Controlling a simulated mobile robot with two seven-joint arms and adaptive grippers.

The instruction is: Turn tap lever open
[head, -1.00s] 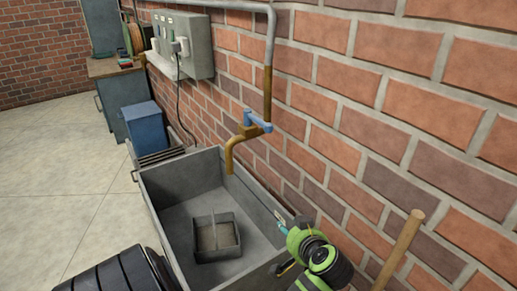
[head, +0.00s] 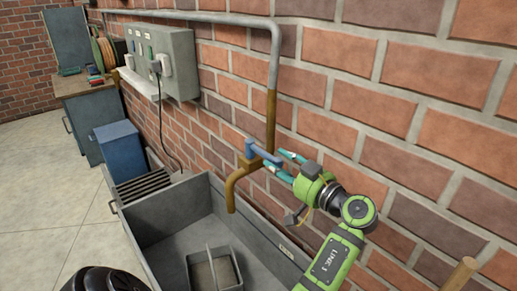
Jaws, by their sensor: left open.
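The tap lever (head: 262,155) is a blue handle on top of the brass tap (head: 232,188), which hangs from a rusty pipe on the brick wall. The lever lies across the tap and points to the right, toward the wall. My left gripper (head: 277,160), green with teal fingers, is open at the right end of the lever. Its fingertips appear to be on either side of the lever end, but I cannot tell whether they touch it. My right gripper is not in view.
A grey sink (head: 180,240) stands below the tap with a small grey divided box (head: 213,268) in it. A grey electrical box (head: 167,62) with a hanging cable is on the wall. A blue bin (head: 119,150) and a wooden handle (head: 461,273) stand nearby.

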